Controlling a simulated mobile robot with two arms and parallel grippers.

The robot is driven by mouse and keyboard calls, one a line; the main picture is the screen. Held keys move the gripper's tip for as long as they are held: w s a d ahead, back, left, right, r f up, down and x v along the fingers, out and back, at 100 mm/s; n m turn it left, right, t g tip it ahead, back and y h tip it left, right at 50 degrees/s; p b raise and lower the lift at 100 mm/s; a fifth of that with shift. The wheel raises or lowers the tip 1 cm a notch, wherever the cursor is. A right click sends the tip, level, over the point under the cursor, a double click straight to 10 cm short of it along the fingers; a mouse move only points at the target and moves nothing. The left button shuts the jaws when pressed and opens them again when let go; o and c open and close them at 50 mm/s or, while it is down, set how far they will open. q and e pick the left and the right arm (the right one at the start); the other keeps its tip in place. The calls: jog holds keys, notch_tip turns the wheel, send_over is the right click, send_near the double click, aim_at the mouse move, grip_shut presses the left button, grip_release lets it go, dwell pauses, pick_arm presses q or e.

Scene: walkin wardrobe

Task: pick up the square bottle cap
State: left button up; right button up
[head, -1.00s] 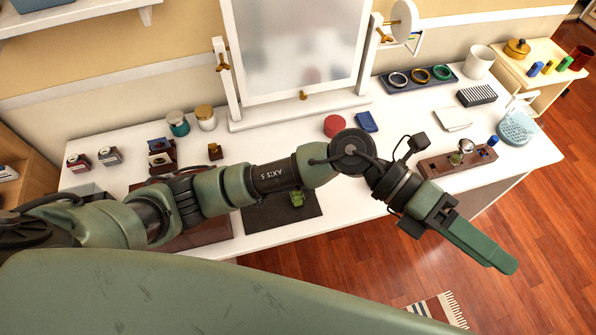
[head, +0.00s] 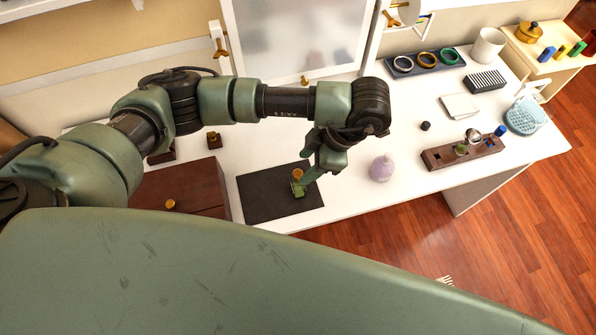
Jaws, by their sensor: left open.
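A small green square bottle (head: 298,189) stands on the dark mat (head: 258,192) near the table's front edge. A gold square-bottle cap (head: 298,173) shows at its top; its exact shape is too small to tell. The other finger is hard to make out. My right gripper is not in view.
A lilac bottle (head: 382,168) and a small black piece (head: 425,126) stand to the right. Beyond is a wooden holder (head: 437,160) with small items. A brown box (head: 190,187) stands left of the mat. The white table (head: 353,190) is clear between mat and lilac bottle.

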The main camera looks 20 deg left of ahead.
aim_at(301, 173)
pick_arm(q)
jog(key=p+x, duration=0.1)
jog(key=x, duration=0.2)
jog(key=shift+s+f, duration=0.2)
jog(key=shift+f, duration=0.05)
jog(key=shift+a+f, duration=0.1)
jog(key=shift+f, duration=0.15)
grip_shut()
jog(key=shift+r, duration=0.1)
